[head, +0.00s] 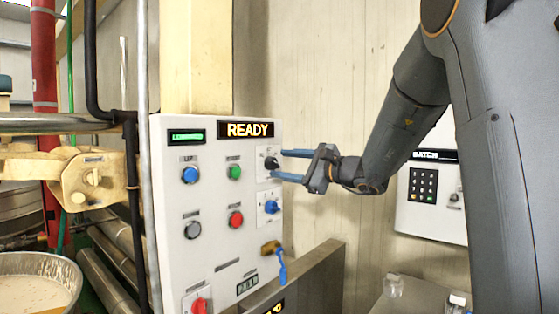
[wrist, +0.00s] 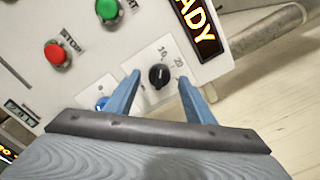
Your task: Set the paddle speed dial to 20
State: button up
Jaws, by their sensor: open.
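The dial is a black round knob (head: 271,163) on a white plate, high on the right side of the control panel. In the wrist view the knob (wrist: 158,77) shows between the fingertips, with printed marks that read like 10 and 20 by it. A small pale mark shows on the knob, but I cannot tell its exact setting. My gripper (head: 280,163) is open, its blue fingers pointing at the panel from the right. In the wrist view the gripper (wrist: 160,76) has one finger on each side of the knob, with gaps between.
A blue knob (head: 271,207) sits below the dial. Green (head: 235,172) and red (head: 236,219) buttons are to its left. A lit READY display (head: 250,130) is above. A brass valve with a blue handle (head: 281,267) juts out lower down. A keypad box (head: 430,190) is at right.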

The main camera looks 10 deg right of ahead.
aim_at(273, 164)
jog(key=shift+p+x, duration=0.3)
jog(key=shift+x, duration=0.9)
jog(key=c, duration=1)
